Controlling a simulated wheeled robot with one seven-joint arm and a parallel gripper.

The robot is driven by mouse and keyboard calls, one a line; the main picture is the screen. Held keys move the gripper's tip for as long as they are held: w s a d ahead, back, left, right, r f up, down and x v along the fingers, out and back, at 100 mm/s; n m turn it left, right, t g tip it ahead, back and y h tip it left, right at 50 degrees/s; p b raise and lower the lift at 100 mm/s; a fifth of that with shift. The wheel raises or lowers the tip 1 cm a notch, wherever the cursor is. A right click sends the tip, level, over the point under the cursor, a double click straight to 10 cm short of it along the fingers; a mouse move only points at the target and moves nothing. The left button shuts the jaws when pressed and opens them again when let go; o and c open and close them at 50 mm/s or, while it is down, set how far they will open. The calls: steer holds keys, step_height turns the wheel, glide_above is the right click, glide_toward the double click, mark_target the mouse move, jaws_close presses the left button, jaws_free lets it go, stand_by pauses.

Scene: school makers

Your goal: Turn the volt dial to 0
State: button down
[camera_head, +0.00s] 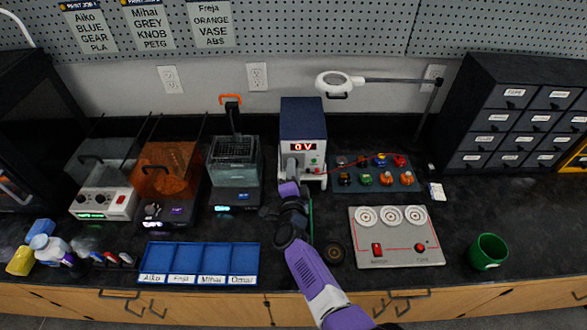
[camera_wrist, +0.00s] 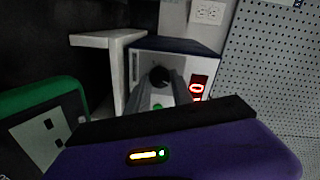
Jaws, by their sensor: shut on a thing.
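The power supply (camera_head: 303,115) is a dark blue and white box at the back middle of the bench. Its red display (camera_head: 303,147) reads 0V. It also shows in the wrist view (camera_wrist: 143,62), with part of the red display (camera_wrist: 197,91) lit. The volt dial (camera_wrist: 158,75) is a dark round knob on its front. My gripper (camera_head: 290,168) is at the left of the power supply's front, and in the wrist view its grey fingers (camera_wrist: 158,95) are shut on the dial. In the head view the gripper hides the dial.
A board with colored knobs (camera_head: 375,180) stands close to the right of the power supply. A blue tray (camera_head: 200,258) and a grey panel (camera_head: 398,246) lie in front. A green mug (camera_head: 487,252) is at far right.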

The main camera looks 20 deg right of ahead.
steer(key=shift+f+n, duration=0.1)
steer(key=shift+n, duration=1.3)
steer(key=c, duration=1.1)
jaws_free()
steer(key=shift+v, duration=3.9)
steer(key=shift+a, duration=0.1)
